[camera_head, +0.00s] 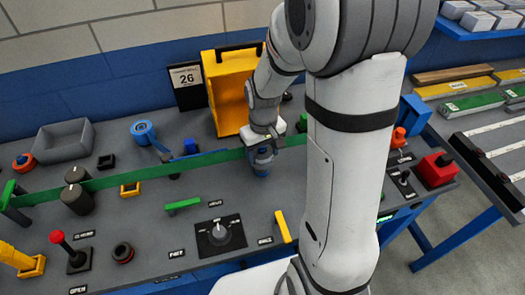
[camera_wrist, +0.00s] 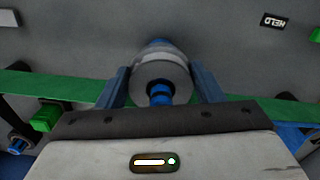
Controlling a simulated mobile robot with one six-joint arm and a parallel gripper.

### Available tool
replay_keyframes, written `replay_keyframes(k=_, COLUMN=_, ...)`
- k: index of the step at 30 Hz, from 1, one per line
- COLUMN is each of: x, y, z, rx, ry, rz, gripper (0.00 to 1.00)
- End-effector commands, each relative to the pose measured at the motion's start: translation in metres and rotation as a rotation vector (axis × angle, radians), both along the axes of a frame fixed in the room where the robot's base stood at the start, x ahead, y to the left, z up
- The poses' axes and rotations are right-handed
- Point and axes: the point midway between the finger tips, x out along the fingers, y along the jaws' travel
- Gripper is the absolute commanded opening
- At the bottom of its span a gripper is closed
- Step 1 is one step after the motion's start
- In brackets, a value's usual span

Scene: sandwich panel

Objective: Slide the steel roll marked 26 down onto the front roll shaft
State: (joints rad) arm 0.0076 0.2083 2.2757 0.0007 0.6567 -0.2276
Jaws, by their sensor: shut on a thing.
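My gripper (camera_head: 262,150) is over the middle of the grey panel and points down. In the wrist view my gripper (camera_wrist: 161,88) has its two blue fingers shut on the sides of a grey steel roll (camera_wrist: 179,76). A blue shaft end (camera_wrist: 160,94) shows in the roll's centre, so the roll appears to be around the shaft. More blue shows beyond the roll's far edge. In the head view the roll is mostly hidden by the gripper, with blue parts low by the fingers. I cannot read a mark on the roll or tell how far down it sits.
A sign reading 26 (camera_head: 188,78) stands beside a yellow box (camera_head: 225,90). A green strip (camera_head: 130,177) crosses the panel close to my gripper. Dark knobs (camera_head: 77,190), a rotary switch (camera_head: 220,236) and a green handle (camera_head: 184,205) stand nearby.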

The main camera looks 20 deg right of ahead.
Motion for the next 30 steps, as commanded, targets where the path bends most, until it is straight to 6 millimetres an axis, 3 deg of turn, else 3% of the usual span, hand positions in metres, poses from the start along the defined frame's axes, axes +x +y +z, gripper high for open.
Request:
replay_keyframes(k=12, x=0.0002, y=-0.0003, z=-0.0091, rx=0.000, ry=0.000, rz=0.000, gripper=0.28)
replay_keyframes(k=13, x=0.0002, y=-0.0003, z=-0.0091, rx=0.000, ry=0.000, rz=0.000, gripper=0.61)
replay_keyframes(k=22, x=0.0000, y=-0.0002, z=-0.0092, rx=0.000, ry=0.000, rz=0.000, gripper=0.86)
replay_keyframes(k=30, x=-0.0003, y=-0.0002, z=-0.0097, rx=0.000, ry=0.001, rz=0.000, gripper=0.86)
